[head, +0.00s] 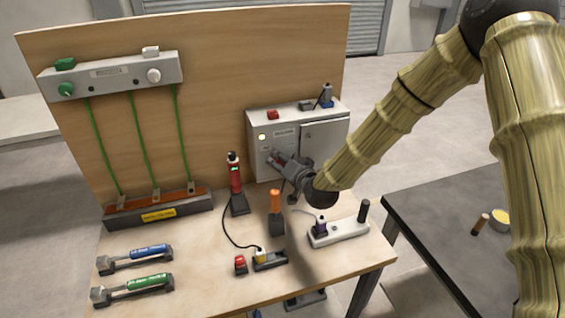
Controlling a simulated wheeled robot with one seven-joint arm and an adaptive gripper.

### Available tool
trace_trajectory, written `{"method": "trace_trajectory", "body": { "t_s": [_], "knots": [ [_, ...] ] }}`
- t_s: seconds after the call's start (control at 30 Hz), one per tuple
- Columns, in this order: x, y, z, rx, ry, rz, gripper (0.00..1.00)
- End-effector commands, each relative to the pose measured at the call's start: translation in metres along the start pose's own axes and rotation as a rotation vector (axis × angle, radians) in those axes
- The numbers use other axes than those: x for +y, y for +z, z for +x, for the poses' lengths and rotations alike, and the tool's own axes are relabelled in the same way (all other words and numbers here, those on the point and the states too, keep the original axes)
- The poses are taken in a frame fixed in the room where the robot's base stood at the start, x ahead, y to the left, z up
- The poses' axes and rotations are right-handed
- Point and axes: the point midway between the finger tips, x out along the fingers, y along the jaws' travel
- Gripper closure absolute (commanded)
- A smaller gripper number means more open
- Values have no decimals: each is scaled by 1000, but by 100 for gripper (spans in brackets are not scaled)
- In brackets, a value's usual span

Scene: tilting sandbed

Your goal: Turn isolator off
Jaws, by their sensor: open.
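The isolator appears to be the light grey box (325,118) standing at the back right of the wooden bench, against the upright board. Its front has a lit round lamp (262,137), a small label and a door (325,140) on the right side. My gripper (279,164) is at the lower left part of the box front, its fingers pointing at the panel. It is open. A dark reddish part shows at the fingers; I cannot tell whether it is the isolator handle or whether the fingers touch it. The gripper hides this part of the front.
A red handheld tool (236,180) and an orange-handled tool (276,205) stand in front of the box. A white socket strip (340,232) lies to the right. A grey panel (115,74) with green cables hangs at left. A dark table (440,215) stands right.

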Motion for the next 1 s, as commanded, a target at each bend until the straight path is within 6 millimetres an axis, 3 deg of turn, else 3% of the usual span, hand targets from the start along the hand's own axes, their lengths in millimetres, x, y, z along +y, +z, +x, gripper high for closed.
{"method": "trace_trajectory", "body": {
  "t_s": [0.23,0.5,1.0],
  "knots": [
    [0,0,0,0,0,0,42],
    [0,0,0,0,0,0,88],
    [0,2,1,11,38,-126,88]
  ]
}}
